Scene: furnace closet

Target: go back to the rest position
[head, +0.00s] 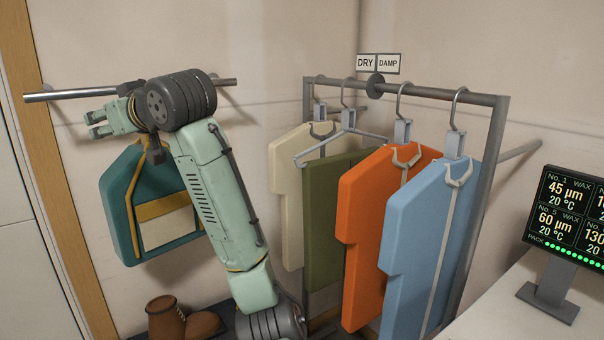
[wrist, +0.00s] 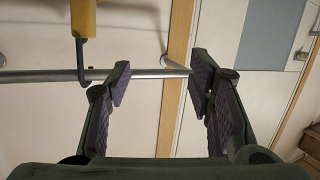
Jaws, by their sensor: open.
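My gripper (head: 97,125) is at the far left in the head view, in front of the wall rail (head: 70,94). In the wrist view its two fingers (wrist: 155,82) stand wide apart with nothing between them. The rail (wrist: 145,74) runs across behind the fingertips there. A teal garment (head: 122,215) with tan trim hangs below the rail, partly hidden behind my arm. In the wrist view a dark hook with a yellow part (wrist: 83,18) sits on the rail, left of the fingers and apart from them.
A rack (head: 440,93) holds cream, green, orange (head: 378,235) and blue (head: 430,240) garments right of my arm. A "DRY | DAMP" sign (head: 378,63) is above. Brown boots (head: 165,318) stand below. A screen (head: 570,215) stands on a counter at right.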

